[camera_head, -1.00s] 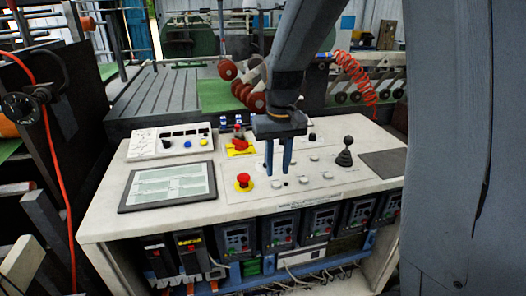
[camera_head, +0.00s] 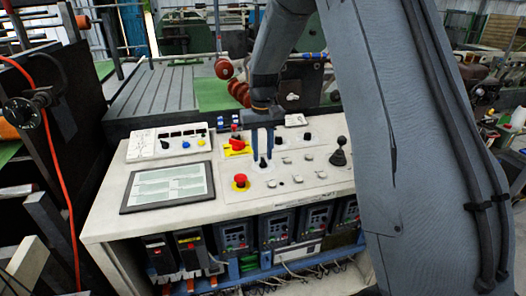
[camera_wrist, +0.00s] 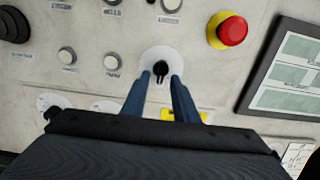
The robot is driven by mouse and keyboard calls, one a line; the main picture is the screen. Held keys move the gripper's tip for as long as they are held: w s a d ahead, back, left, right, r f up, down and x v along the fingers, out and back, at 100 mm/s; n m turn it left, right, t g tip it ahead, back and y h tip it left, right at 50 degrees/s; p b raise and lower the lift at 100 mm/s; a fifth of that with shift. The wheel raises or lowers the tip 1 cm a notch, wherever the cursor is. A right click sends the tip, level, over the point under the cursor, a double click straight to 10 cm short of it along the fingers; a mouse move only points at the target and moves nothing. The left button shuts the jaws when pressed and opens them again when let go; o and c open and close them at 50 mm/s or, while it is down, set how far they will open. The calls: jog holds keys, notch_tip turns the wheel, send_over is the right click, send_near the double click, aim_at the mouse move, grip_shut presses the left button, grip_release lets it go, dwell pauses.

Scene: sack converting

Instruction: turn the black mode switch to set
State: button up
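The black mode switch (camera_wrist: 160,70) is a small dark knob on a round white plate (camera_wrist: 160,54) in the console's sloping panel. In the head view the knob (camera_head: 263,162) shows just below my fingertips. My gripper (camera_head: 262,152) points down over it with its two blue fingers apart. In the wrist view my gripper (camera_wrist: 161,77) has one finger on each side of the knob, with narrow gaps visible. I cannot tell how deep the fingertips reach around it. The label by the switch is too small to read.
A red emergency button (camera_head: 240,181) on a yellow base stands close to the switch. A black joystick (camera_head: 338,152) rises to the right. A screen (camera_head: 168,187) lies on the left, and a red switch on a yellow plate (camera_head: 238,147) sits behind. Several white buttons (camera_wrist: 112,64) surround the switch.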

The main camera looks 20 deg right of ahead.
jog(key=shift+f, duration=0.4)
grip_shut()
jog(key=n, duration=0.4)
jog(key=shift+a, duration=0.2)
jog(key=shift+s+a+n, duration=0.1)
jog(key=shift+a+n, duration=0.1)
jog(key=shift+n, duration=2.3)
